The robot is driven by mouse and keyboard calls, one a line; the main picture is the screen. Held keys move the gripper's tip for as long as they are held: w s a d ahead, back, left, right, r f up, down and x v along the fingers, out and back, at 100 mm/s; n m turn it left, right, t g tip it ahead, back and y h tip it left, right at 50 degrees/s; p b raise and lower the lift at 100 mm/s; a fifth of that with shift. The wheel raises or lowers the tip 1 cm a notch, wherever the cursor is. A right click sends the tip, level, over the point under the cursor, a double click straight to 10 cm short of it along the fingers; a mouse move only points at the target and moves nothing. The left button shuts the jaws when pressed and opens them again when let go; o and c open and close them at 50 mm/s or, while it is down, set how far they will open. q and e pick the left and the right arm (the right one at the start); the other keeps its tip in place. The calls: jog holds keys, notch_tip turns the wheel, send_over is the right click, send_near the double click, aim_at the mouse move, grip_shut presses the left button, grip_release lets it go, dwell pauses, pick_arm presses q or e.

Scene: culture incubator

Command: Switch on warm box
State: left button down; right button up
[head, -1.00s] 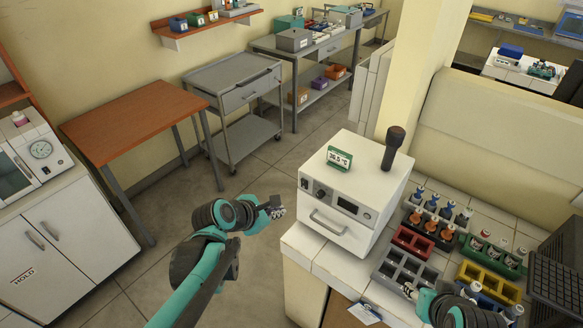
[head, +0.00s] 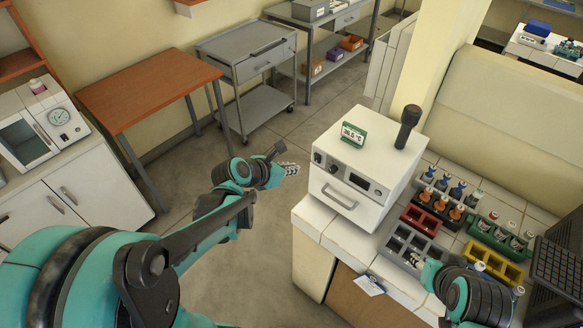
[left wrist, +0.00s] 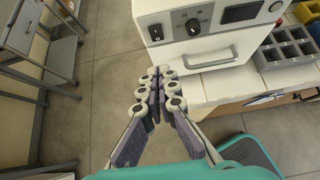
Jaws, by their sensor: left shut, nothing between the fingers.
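The warm box (head: 350,205) is a white cabinet on the counter, with a green-framed 36.5 °C sign (head: 354,134) on top. Its front has a dark rocker switch (left wrist: 156,32) at the left, a round knob (left wrist: 193,26), a dark display (left wrist: 240,12), a button (left wrist: 277,6) and a drawer handle (left wrist: 207,60). I cannot read the switch position. My left gripper (head: 290,169) is shut and empty, just left of the box front and apart from it. In the left wrist view its fingertips (left wrist: 158,82) are below the switch. My right gripper (head: 415,262) is over the grey rack; its jaws are unclear.
A dark handled tool (head: 408,126) stands on the box. Right of it are a grey rack (head: 392,248), a red rack (head: 412,217), a yellow rack (head: 486,262) and several bottles. An orange-topped table (head: 150,90) stands left. The floor between is clear.

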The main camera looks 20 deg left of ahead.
aim_at(317, 155)
pick_arm(q)
jog(key=x, duration=0.3)
jog(key=r+x, duration=0.1)
jog(key=x, duration=0.2)
jog(key=w+b+x, duration=0.1)
jog(key=x, duration=0.2)
jog(key=shift+d+r, duration=0.15)
jog(key=shift+r, duration=0.2)
jog(key=shift+w+d+r, duration=0.1)
jog(key=shift+w+d, duration=0.05)
jog(key=shift+w, duration=0.4)
jog(key=shift+w+d+r+b, duration=0.2)
jog(key=shift+w+d+b, duration=0.1)
jog(key=shift+w, duration=0.25)
jog(key=shift+a, duration=0.1)
jog(key=shift+r, duration=0.15)
jog(key=shift+r+p, duration=0.65)
jog(key=shift+r, duration=0.1)
